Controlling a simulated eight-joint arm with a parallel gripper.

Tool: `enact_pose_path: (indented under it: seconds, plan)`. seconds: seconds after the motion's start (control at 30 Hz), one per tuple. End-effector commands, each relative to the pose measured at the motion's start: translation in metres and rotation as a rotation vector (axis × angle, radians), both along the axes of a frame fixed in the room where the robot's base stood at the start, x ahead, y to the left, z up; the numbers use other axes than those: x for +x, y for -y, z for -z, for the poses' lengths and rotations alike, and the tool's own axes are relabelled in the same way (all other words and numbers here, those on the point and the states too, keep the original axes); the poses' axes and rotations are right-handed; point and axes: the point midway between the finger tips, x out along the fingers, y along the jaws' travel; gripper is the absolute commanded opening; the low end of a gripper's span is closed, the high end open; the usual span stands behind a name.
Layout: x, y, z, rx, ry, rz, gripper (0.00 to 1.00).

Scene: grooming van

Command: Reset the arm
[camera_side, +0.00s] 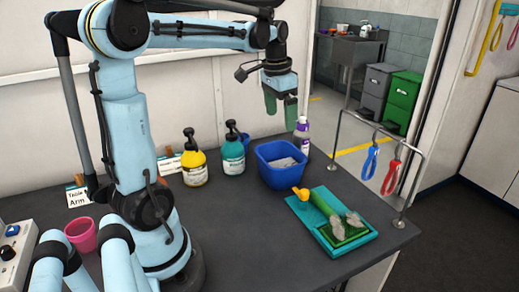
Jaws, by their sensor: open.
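My gripper (281,106) hangs at the end of my light blue arm, fingers pointing down, above the far part of the dark table. Its green fingers are open and appear empty. It is above and behind the blue tub (267,153), apart from it. The tub holds something greyish-white.
A yellow pump bottle (195,168), a teal pump bottle (233,158) and a white-purple bottle (302,136) stand at the back. A teal tray (308,218) with a green brush (325,209) lies at right. A metal rail (403,190) holds blue and red tools. A pink cup (81,235) stands left.

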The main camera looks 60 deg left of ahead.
Motion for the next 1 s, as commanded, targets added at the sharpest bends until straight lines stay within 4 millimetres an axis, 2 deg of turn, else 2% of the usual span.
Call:
enact_pose_path:
  seconds: [0.17,0.5,0.7,0.83,1.0]
  plan:
    - [-0.002,0.018,0.0,0.016,0.033,0.003,0.95]
    - [-0.028,0.113,0.018,0.055,0.269,0.005,0.95]
    - [-0.048,0.156,0.038,0.028,0.41,0.006,0.95]
    - [-0.057,0.171,0.048,0.005,0.47,0.007,0.95]
    - [-0.061,0.179,0.054,-0.008,0.501,0.005,0.95]
